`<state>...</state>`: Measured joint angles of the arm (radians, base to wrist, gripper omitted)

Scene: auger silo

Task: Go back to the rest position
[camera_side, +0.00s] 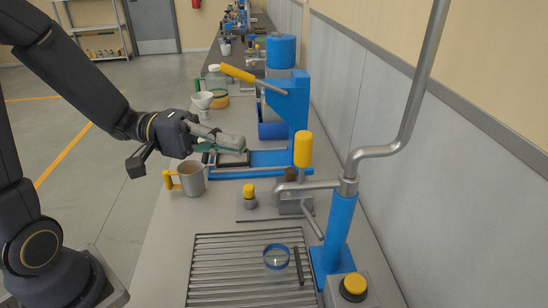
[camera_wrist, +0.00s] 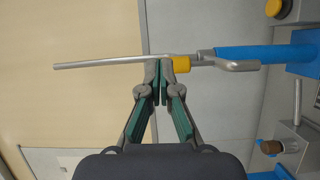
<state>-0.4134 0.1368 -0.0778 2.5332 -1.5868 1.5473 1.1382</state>
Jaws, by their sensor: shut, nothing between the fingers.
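My gripper (camera_side: 238,145) is above the bench in the side view, pointing right over the blue stand's base. In the wrist view, my gripper (camera_wrist: 161,72) has its green-padded fingers together at the tips, with nothing between them. Its fingertips overlap the silver pipe (camera_wrist: 100,62) in that picture, but the distance between them cannot be told. The wrist view looks towards the wall, with the blue post (camera_wrist: 245,54) to the right.
A grey mug (camera_side: 191,180) with a yellow handle stands below my gripper. The blue press stand (camera_side: 298,105) is to its right. A silver crank (camera_side: 303,188) and pipe rise from the blue post (camera_side: 339,230) nearer the front.

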